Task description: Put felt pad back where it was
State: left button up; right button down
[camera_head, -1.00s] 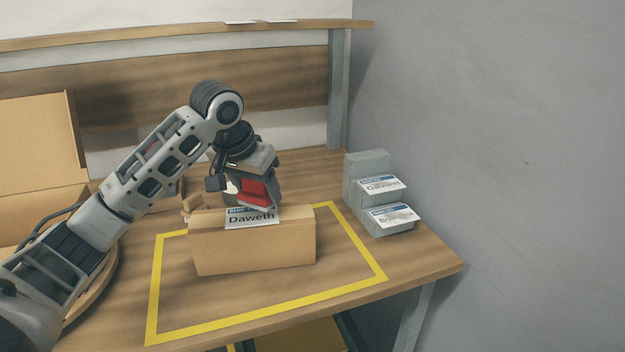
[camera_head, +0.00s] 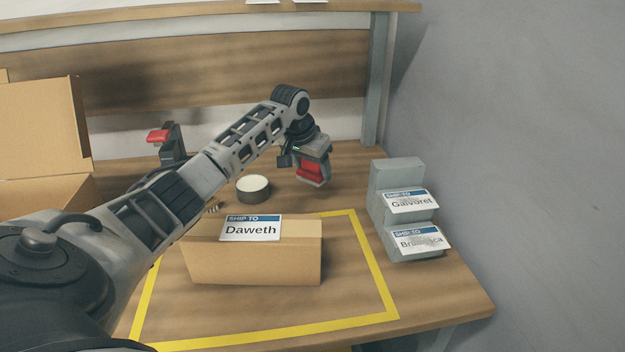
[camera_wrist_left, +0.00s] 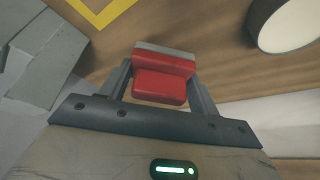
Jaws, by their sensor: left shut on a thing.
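The felt pad (camera_head: 312,170) looks like a red stepped block with a grey layer on its far side. My left gripper (camera_head: 312,172) is shut on it and holds it behind the right end of the box, near the back of the table. In the left wrist view the pad (camera_wrist_left: 163,72) sits between the two fingers. The cardboard box (camera_head: 255,262) stands inside the yellow outline, with a "Daweth" label (camera_head: 251,229) on it. My right gripper is not in view.
A round tin (camera_head: 253,188) with a pale top stands behind the box. A dark upright device (camera_head: 172,145) with a red part stands at back left. A grey stepped stand (camera_head: 397,178) holds two labels at right. An open carton (camera_head: 45,130) is at left.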

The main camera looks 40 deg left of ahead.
aim_at(312, 194)
pick_arm(q)
jog(key=shift+w+a+f, duration=0.3)
jog(key=shift+w+f, duration=0.1)
jog(key=shift+f, duration=0.1)
jog(key=shift+w+a+f, duration=0.25)
jog(key=shift+w+f, duration=0.1)
jog(key=shift+f, duration=0.1)
jog(key=shift+w+a+f, duration=0.25)
jog(key=shift+f, duration=1.75)
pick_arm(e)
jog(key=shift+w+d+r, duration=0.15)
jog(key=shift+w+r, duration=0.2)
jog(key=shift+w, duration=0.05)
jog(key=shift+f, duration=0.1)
pick_arm(q)
jog(key=o, duration=1.1)
jog(key=shift+f, duration=0.1)
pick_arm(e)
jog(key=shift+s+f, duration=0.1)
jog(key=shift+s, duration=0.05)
